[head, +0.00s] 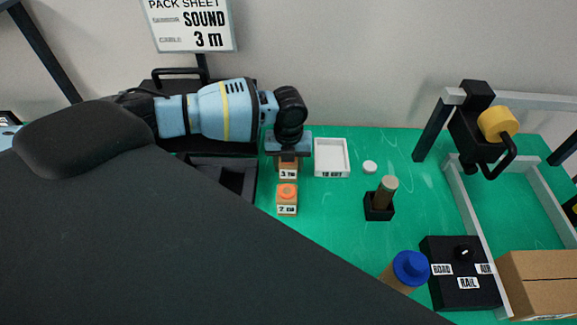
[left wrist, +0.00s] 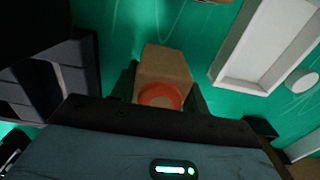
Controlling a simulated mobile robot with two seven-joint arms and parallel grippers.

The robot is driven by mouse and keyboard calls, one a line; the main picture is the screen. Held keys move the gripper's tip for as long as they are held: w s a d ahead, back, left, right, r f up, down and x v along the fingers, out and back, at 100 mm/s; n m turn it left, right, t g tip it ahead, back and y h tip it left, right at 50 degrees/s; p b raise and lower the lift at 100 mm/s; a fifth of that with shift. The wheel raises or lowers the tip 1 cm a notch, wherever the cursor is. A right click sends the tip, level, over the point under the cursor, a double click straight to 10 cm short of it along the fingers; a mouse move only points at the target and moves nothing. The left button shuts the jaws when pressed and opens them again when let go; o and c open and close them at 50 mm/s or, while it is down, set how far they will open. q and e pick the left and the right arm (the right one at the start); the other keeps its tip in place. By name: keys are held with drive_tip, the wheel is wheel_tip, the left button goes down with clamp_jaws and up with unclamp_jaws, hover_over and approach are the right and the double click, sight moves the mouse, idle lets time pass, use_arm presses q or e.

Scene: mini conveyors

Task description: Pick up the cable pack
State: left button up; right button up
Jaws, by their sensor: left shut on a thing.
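A brown cable pack labelled "3 m" (head: 288,174) stands on the green mat (head: 330,225) beside a white tray. My left gripper (head: 289,157) is directly above it, pointing down, with its fingers around the pack's upper part. In the left wrist view my left gripper (left wrist: 163,82) has a finger on either side of the brown pack (left wrist: 166,62), which has an orange round top. It is shut on this pack. In the head view the pack's top is hidden by the gripper. A second pack with an orange top (head: 287,198) stands just in front, apart from the gripper.
The white tray (head: 345,173) lies just right of the held pack, with a white disc (head: 370,167) beyond. A black holder (head: 379,209), a blue-capped cylinder (head: 411,268), a black labelled box (head: 458,285) and a carton (head: 540,285) stand further right. A pack sheet (head: 192,28) hangs behind.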

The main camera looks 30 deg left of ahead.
use_arm(q)
drive_tip(key=shift+r, duration=5.1)
drive_tip(key=n, duration=0.1)
drive_tip(key=d+n, duration=0.1)
drive_tip(key=n, duration=0.1)
drive_tip(key=shift+s+d+r, duration=0.1)
drive_tip(key=shift+s+r, duration=0.2)
drive_tip(key=shift+s, duration=0.1)
drive_tip(key=s+d+r+n, duration=0.1)
drive_tip(key=s+d+n, duration=0.2)
drive_tip(key=n, duration=1)
drive_tip(key=s+d+r+n, duration=0.2)
drive_tip(key=s+d+n, duration=0.2)
drive_tip(key=n, duration=0.9)
drive_tip(key=shift+s+r+n, duration=0.3)
drive_tip(key=shift+s, duration=0.95)
drive_tip(key=shift+a, duration=0.1)
